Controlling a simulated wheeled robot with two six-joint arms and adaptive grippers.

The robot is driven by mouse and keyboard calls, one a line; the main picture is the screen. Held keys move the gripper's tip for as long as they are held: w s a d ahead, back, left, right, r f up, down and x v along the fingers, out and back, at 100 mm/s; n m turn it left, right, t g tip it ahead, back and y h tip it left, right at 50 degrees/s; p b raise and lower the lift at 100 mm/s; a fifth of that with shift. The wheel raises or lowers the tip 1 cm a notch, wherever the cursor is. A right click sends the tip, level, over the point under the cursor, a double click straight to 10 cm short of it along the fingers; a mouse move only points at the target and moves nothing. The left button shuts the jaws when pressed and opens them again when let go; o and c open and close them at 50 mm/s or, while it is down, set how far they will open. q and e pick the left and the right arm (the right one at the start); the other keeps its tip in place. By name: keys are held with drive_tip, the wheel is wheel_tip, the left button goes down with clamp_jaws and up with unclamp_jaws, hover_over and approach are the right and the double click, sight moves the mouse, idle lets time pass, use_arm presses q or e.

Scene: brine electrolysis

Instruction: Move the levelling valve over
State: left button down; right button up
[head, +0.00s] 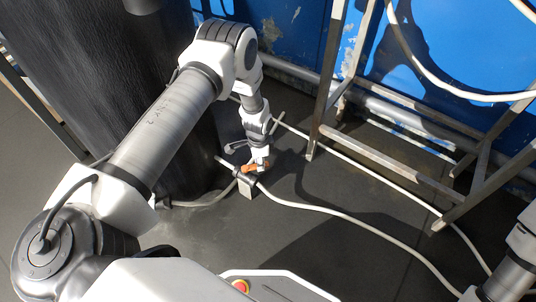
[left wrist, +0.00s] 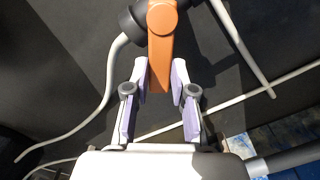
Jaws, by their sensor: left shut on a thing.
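The levelling valve has an orange lever (head: 260,167) and a small grey body (head: 246,185) low near the floor, with pale hoses at its sides. In the left wrist view the orange lever (left wrist: 160,60) runs from its round pivot down between my finger pads, and the dark valve body (left wrist: 131,24) shows partly behind it. My left gripper (head: 257,160) reaches down onto the lever. In the left wrist view my left gripper (left wrist: 159,76) is shut on the lever's free end, one purple pad on each side. My right gripper is out of view.
A black cylindrical tank (head: 120,60) stands close behind my left arm. A metal frame stand (head: 320,100) is at the right, before a blue wall (head: 290,30). A pale hose (head: 340,212) crosses the dark floor. Open floor (head: 310,250) lies in front of the valve.

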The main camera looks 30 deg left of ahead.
use_arm(q)
drive_tip(key=shift+s+d+f+m, duration=0.1)
drive_tip(key=shift+s+d+m, duration=0.1)
drive_tip(key=shift+m, duration=0.3)
drive_tip(key=shift+s+d+m, duration=0.1)
drive_tip(key=shift+s+m, duration=0.1)
drive_tip(key=shift+m, duration=0.3)
drive_tip(key=m, duration=0.1)
drive_tip(key=s+m+b, duration=0.1)
drive_tip(key=shift+d+m, duration=0.25)
drive_tip(key=shift+m, duration=0.05)
drive_tip(key=shift+s+d+m+b, duration=0.1)
drive_tip(key=shift+s+m+b, duration=0.4)
drive_tip(key=shift+m, duration=0.8)
drive_tip(key=shift+s+m+b, duration=0.15)
drive_tip(key=shift+s+m, duration=0.5)
drive_tip(key=shift+m, duration=0.65)
drive_tip(key=c, duration=1)
unclamp_jaws()
drive_tip(key=shift+o, duration=0.2)
